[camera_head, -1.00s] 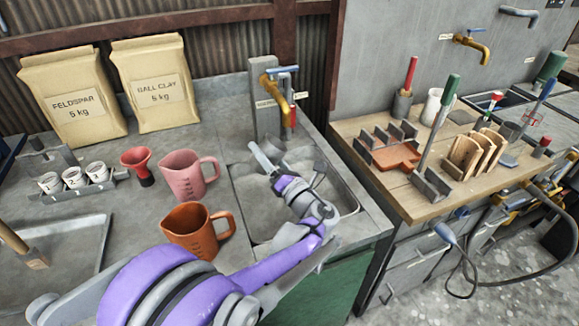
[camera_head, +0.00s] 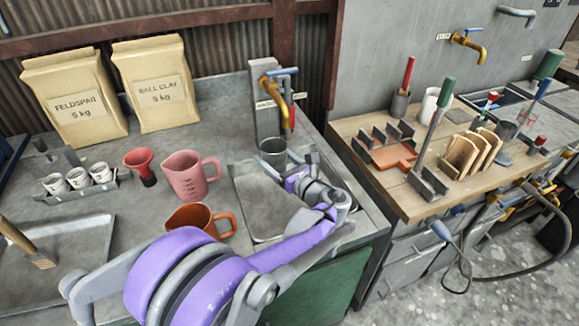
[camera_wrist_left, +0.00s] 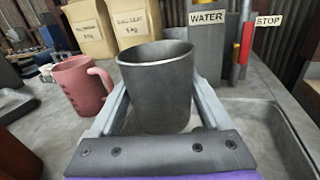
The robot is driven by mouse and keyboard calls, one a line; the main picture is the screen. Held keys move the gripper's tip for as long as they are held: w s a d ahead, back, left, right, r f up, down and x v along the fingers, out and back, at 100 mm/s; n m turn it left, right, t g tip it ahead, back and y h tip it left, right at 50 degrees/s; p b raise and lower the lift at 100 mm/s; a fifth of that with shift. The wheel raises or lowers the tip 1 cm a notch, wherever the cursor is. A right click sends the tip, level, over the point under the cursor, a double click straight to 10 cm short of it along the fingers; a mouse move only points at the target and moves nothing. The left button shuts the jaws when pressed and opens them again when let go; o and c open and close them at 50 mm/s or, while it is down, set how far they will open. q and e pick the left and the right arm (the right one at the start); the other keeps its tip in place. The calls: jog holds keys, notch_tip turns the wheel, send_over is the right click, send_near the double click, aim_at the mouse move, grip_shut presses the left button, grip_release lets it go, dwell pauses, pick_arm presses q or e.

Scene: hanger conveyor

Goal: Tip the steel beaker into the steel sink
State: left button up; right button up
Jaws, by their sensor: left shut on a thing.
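The steel beaker (camera_head: 273,150) is a grey cup held upright near the back left corner of the steel sink (camera_head: 257,208). My left gripper (camera_head: 277,164) is shut on it, with its fingers along both sides. In the left wrist view the beaker (camera_wrist_left: 157,95) stands between the fingers with its rim up; its inside bottom is hidden. The sink basin (camera_wrist_left: 268,128) lies to its right there. The brass tap (camera_head: 276,84) is behind the beaker. My right gripper is not in view.
A pink jug (camera_head: 184,178) and an orange jug (camera_head: 190,218) stand left of the sink, with a red funnel (camera_head: 140,165) beyond. Two paper sacks (camera_head: 158,85) stand at the back. A wooden bench (camera_head: 400,190) with tools is to the right.

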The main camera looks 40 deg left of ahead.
pick_arm(q)
jog(key=shift+r, duration=0.1)
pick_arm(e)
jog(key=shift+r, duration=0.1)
pick_arm(q)
jog(key=shift+r+p, duration=1)
jog(key=shift+r, duration=0.4)
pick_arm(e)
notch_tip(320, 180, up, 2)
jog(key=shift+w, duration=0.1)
pick_arm(q)
jog(key=shift+d+f, duration=0.1)
jog(key=shift+d, duration=0.05)
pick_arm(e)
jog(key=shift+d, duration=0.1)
